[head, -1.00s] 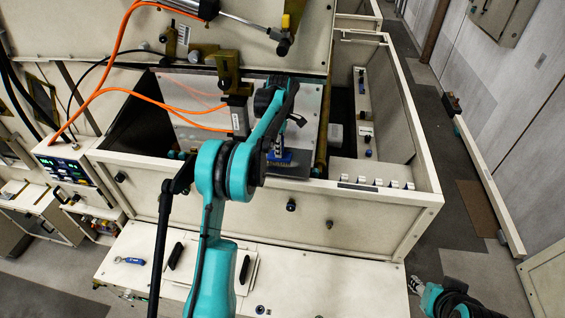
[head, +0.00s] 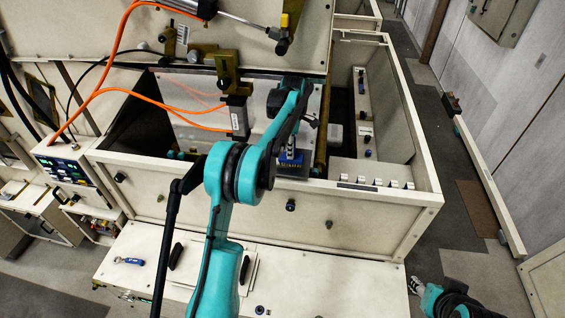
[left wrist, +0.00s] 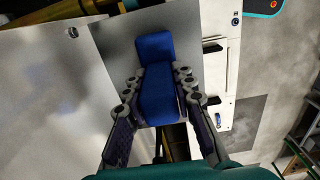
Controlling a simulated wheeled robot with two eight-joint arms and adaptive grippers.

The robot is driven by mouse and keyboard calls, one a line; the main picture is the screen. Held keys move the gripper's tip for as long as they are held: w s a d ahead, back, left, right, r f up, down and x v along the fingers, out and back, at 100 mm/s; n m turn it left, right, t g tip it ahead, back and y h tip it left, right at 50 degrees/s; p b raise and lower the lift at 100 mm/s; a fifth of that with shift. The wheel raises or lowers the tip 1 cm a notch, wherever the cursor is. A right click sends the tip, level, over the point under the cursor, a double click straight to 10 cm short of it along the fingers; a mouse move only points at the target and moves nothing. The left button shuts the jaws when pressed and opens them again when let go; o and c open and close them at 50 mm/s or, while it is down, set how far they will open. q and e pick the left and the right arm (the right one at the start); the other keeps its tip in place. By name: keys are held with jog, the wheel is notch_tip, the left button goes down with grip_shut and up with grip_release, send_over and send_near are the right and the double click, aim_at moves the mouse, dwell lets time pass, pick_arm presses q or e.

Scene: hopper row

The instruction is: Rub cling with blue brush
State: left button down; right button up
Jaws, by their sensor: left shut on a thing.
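The blue brush (head: 290,163) is in my left gripper (head: 289,148), over the open machine box beside the grey metal plate. In the left wrist view the blue brush (left wrist: 157,85) sits between the two fingers of my left gripper (left wrist: 160,90), which are shut on it. Its far end lies against or just over the grey metal surface (left wrist: 112,75); I cannot tell if it touches. No cling can be told apart on the plate (head: 262,110). My right gripper (head: 415,284) shows only in part at the lower right, and its jaws cannot be made out.
The box's cream front wall (head: 230,205) stands between my base and the plate. Orange cables (head: 140,93) and a brass bracket with a dark block (head: 237,115) hang left of the brush. A blue tool (head: 129,261) lies on the front ledge.

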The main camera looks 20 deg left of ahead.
pick_arm(q)
jog(key=shift+a, duration=0.1)
jog(key=shift+s+a+r, duration=0.1)
jog(key=shift+s+a, duration=0.1)
jog(key=shift+a, duration=0.5)
jog(key=shift+s+a, duration=0.2)
jog(key=shift+a, duration=0.55)
jog(key=shift+s+a+r, duration=0.1)
jog(key=shift+s+a, duration=0.1)
jog(key=shift+a, duration=0.5)
jog(key=shift+f, duration=0.1)
jog(key=shift+s+a+f+b, duration=0.1)
jog(key=shift+a+b, duration=0.05)
jog(key=shift+a, duration=0.25)
jog(key=shift+s+a+f+b, duration=0.1)
jog(key=shift+a+b, duration=0.05)
jog(key=shift+a, duration=0.2)
jog(key=shift+r, duration=0.1)
jog(key=shift+d, duration=0.1)
